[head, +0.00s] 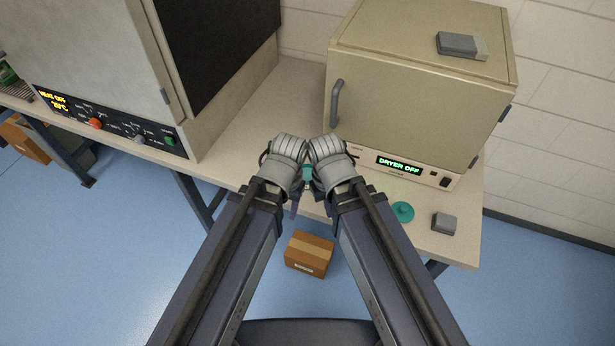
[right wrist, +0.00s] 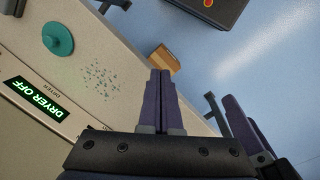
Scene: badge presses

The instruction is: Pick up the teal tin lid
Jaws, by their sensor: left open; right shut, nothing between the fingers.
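The teal tin lid (head: 402,212) is a round disc with a small raised knob. It lies on the bench near the front edge, right of my grippers, and also shows in the right wrist view (right wrist: 57,38). My left gripper (head: 295,208) is open and mostly hidden behind its own wrist in the head view. My right gripper (right wrist: 160,75) is shut and empty, well apart from the lid. A bit of teal between my wrists in the head view is mostly hidden; I cannot tell what it is.
A beige dryer (head: 415,105), reading DRYER OFF, stands behind the lid. A small grey block (head: 445,223) sits right of the lid. Another grey block (head: 457,44) lies on the dryer. A large heater cabinet (head: 120,70) stands left. Teal specks (right wrist: 100,78) dot the bench. A cardboard box (head: 309,254) is below.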

